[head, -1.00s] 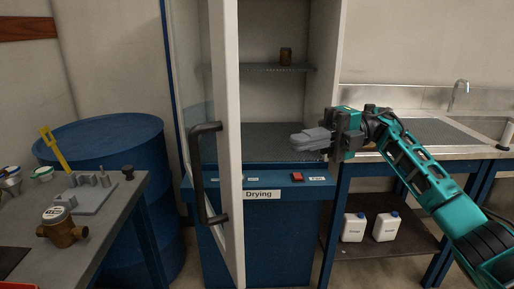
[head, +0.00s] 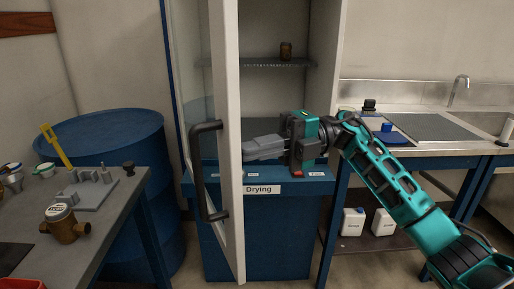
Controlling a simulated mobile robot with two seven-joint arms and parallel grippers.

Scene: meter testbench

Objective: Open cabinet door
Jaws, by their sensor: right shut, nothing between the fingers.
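The cabinet door (head: 229,120) has a white frame and a black bar handle (head: 197,172) on its outer side. It stands ajar, swung out toward me, with its edge facing me. The drying cabinet's interior (head: 265,98) shows to the right of the door. My right gripper (head: 246,150) is shut and empty, pointing left. Its fingertips are at the inner side of the door, just right of the door edge; I cannot tell whether they touch it. My left gripper is not in view.
A grey table (head: 110,225) with a brass meter (head: 62,224) is at the left, before a blue drum (head: 110,140). A sink bench (head: 430,150) stands at the right, with white canisters (head: 353,222) below.

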